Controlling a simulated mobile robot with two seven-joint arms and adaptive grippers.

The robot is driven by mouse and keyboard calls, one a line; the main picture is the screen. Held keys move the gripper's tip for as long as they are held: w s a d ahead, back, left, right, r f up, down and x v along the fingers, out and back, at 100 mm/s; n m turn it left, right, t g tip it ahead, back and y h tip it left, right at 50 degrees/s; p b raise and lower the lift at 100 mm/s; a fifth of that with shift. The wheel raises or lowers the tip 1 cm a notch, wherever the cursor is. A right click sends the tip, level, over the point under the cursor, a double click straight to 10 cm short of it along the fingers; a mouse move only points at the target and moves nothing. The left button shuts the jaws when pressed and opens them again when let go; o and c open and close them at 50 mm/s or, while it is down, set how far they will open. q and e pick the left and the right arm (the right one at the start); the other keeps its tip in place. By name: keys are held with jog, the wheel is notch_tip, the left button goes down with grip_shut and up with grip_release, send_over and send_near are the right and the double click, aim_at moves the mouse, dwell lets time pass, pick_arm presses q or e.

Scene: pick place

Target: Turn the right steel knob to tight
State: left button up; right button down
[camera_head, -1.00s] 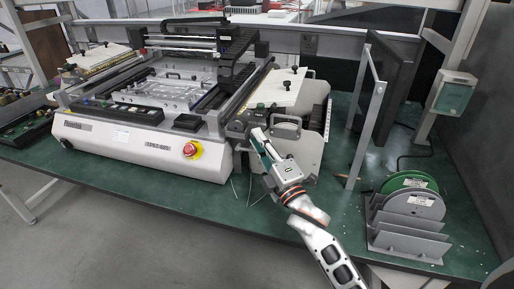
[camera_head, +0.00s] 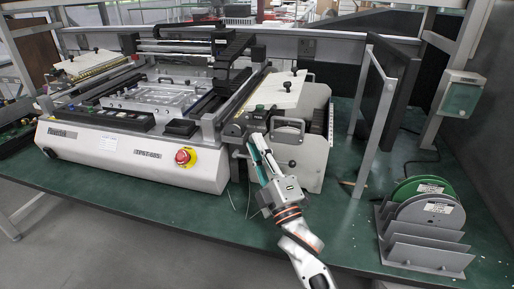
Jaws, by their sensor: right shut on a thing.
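The white benchtop machine (camera_head: 120,148) stands on the green table, with a red stop button (camera_head: 183,156) on its front. My right gripper (camera_head: 257,145) reaches up from the lower right to the machine's right front corner, beside a grey side unit (camera_head: 304,168). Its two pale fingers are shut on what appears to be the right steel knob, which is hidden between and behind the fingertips. The knob's turn position cannot be read. My left gripper is not in view.
A cream plate with black knobs (camera_head: 283,91) lies on top of the side unit. A dark panel on a grey frame (camera_head: 370,125) stands to the right. Cable reels (camera_head: 428,210) sit in a rack at the right. Thin wires hang near the gripper. Table front centre is clear.

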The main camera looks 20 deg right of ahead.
jog(key=c, duration=2)
grip_release()
jog(key=shift+f, duration=0.1)
jog(key=shift+o, duration=0.5)
jog(key=v, duration=1.2)
